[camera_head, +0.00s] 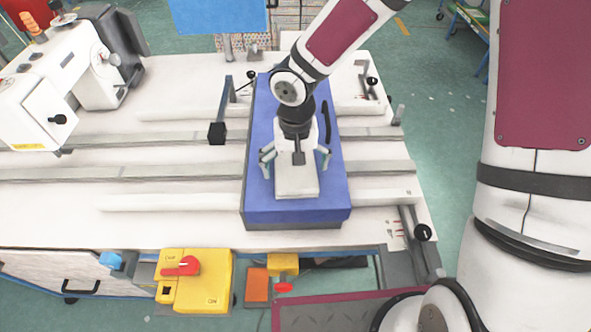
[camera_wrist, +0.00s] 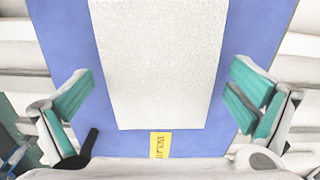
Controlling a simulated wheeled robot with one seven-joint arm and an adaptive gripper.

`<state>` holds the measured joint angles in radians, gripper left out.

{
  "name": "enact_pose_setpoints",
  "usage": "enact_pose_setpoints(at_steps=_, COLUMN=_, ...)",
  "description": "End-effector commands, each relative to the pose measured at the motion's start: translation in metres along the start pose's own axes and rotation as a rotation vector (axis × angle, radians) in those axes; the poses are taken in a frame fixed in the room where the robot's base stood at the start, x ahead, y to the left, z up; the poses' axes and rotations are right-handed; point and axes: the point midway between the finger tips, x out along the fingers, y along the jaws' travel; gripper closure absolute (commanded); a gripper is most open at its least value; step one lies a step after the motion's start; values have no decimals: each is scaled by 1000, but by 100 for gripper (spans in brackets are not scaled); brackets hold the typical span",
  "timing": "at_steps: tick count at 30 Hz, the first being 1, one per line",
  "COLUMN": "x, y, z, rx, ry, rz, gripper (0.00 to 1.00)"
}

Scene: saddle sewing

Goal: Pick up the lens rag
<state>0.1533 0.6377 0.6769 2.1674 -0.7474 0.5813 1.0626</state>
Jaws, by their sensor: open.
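The lens rag, which I take to be the white, finely textured rectangle (camera_head: 297,183), lies on top of a blue block (camera_head: 262,207) on the white work table. In the wrist view the rag (camera_wrist: 157,60) fills the middle, and its far end runs out of the picture. My gripper (camera_head: 296,158) points down over the rag, with its teal-padded fingers spread on either side. In the wrist view my gripper (camera_wrist: 160,97) is open, with the rag between the fingers and a blue gap on each side. No finger visibly touches it. My wrist hides part of the rag in the head view.
A black curved handle-like piece (camera_head: 326,121) lies on the blue block, right of my gripper. A black-ended clamp (camera_head: 217,132) stands left of the block. A white sewing machine (camera_head: 50,95) is at the far left. A yellow switch box (camera_head: 207,282) is at the front edge.

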Motion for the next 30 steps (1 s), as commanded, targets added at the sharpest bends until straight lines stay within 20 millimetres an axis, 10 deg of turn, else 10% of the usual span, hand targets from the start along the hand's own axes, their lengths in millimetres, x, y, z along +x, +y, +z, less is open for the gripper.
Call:
enact_pose_setpoints(at_steps=5, x=0, y=0, z=0, rx=0, ry=0, rz=0, gripper=0)
enact_pose_setpoints(at_steps=11, x=0, y=0, z=0, rx=0, ry=0, rz=0, gripper=44)
enact_pose_setpoints(at_steps=30, x=-20, y=0, z=-1, rx=2, ry=3, rz=1, gripper=45)
